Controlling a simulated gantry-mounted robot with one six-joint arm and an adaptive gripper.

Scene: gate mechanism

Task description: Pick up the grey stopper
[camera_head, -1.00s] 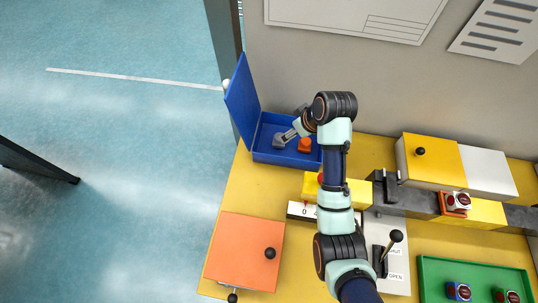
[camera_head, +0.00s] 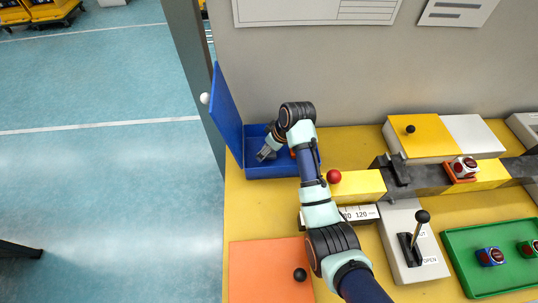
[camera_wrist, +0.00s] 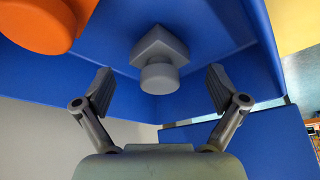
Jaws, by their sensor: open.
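The grey stopper (camera_wrist: 160,57) is inside the blue box, a square block with a round knob facing the wrist camera. My gripper (camera_wrist: 160,80) is open and empty, with one finger on each side of the knob and gaps on both sides. In the head view my gripper (camera_head: 266,153) reaches down into the blue box (camera_head: 270,171). The grey stopper cannot be told apart from the gripper there.
An orange stopper (camera_wrist: 38,24) is in the same box, to the left in the wrist view. The raised blue lid (camera_head: 228,112) stands at the box's left. A red knob (camera_head: 334,176) on a yellow block and a lever (camera_head: 419,232) are to the right.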

